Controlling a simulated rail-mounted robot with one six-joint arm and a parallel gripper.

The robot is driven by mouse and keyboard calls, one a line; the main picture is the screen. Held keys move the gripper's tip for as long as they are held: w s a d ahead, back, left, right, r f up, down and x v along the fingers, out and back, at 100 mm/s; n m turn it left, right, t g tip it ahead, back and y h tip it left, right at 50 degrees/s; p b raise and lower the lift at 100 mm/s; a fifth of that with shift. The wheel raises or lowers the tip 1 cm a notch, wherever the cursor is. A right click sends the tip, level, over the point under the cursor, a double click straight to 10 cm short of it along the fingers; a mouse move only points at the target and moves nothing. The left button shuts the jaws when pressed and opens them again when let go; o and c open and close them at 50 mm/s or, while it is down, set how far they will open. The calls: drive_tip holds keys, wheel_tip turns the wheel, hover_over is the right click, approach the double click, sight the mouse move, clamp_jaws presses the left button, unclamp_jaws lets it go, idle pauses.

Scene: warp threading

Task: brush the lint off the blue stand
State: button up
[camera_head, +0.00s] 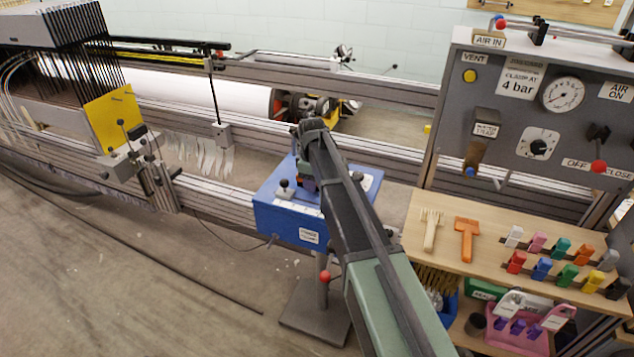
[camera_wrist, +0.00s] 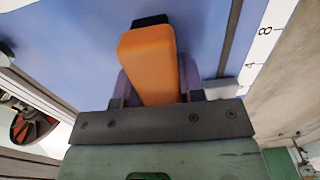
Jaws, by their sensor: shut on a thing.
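The blue stand (camera_head: 275,219) is a box on a post near the middle of the head view. Its blue top (camera_wrist: 75,50) fills much of the wrist view, with a white numbered strip (camera_wrist: 256,60) at the right. My gripper (camera_wrist: 157,88) is over the stand, its purplish fingers shut on an orange block-like piece (camera_wrist: 150,58) with a dark far end, perhaps a brush. I cannot tell whether the dark end touches the top. My arm hides part of the stand in the head view. I cannot make out any lint.
A black-knobbed lever (camera_head: 284,188) stands on the stand's top. At right, a wooden shelf (camera_head: 440,258) holds a beige tool (camera_head: 431,229), an orange tool (camera_head: 467,238) and several coloured clips. Metal rails (camera_head: 225,200) run behind the stand. Floor at left front is mostly open.

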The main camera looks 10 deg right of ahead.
drive_tip(key=w+a, duration=0.2)
drive_tip(key=shift+a, duration=0.3)
wheel_tip(320, 180, up, 6)
drive_tip(key=p, duration=0.6)
drive_tip(key=shift+s, duration=0.1)
wheel_tip(320, 180, up, 3)
drive_tip(key=p, duration=0.3)
drive_tip(key=shift+r, duration=0.15)
